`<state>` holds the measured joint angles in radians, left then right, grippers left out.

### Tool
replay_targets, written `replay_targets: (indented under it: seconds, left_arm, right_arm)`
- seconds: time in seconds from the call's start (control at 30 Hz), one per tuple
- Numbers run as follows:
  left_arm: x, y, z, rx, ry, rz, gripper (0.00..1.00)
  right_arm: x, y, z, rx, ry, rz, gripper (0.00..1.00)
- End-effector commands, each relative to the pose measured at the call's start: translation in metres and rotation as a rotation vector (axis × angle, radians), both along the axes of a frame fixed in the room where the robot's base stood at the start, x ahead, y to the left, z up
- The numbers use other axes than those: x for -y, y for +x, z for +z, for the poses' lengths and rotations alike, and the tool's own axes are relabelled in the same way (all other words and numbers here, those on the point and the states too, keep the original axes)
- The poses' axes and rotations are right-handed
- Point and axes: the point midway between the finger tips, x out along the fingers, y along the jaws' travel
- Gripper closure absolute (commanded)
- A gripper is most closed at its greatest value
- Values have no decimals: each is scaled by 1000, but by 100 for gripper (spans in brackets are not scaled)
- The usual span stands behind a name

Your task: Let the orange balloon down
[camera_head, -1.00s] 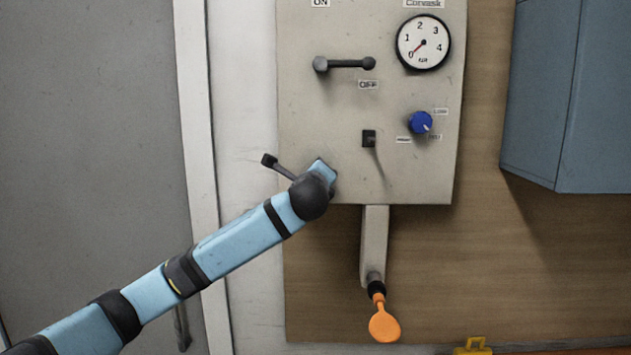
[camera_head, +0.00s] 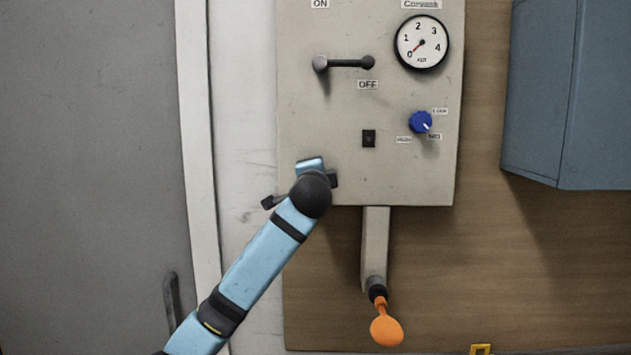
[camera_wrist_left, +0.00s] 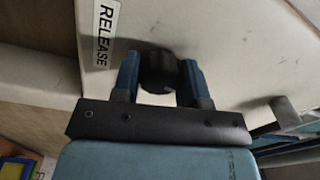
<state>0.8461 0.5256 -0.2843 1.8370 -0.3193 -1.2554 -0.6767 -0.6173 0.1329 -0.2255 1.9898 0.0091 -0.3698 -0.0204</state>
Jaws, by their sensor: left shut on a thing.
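The orange balloon (camera_head: 386,331) hangs small and limp from the dark nozzle (camera_head: 377,292) below the panel (camera_head: 420,178). My left arm reaches up to the panel's lower left edge. In the left wrist view my left gripper (camera_wrist_left: 160,62) is shut on a round black knob (camera_wrist_left: 158,76) beside a RELEASE label (camera_wrist_left: 105,32). In the head view my arm hides the knob and the fingers. My right gripper is not in view.
The gauge (camera_head: 421,42) points near 0. A lever (camera_head: 345,63) lies level between ON and OFF labels. A blue dial (camera_head: 420,121) and a small black switch plate (camera_head: 368,138) sit below. A blue-grey cabinet (camera_head: 560,95) hangs at right.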

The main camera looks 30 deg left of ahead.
Motion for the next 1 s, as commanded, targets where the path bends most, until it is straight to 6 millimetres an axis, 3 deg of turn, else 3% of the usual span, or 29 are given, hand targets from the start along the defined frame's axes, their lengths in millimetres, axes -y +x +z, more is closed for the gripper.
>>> replay_targets:
  seconds: [0.4, 1.0]
  left_arm:
    - [0, 0, -1, 116, -192, -1, 84]
    - [0, 0, 0, 140, -229, 0, 84]
  right_arm:
    - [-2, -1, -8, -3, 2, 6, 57]
    - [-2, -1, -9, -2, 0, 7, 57]
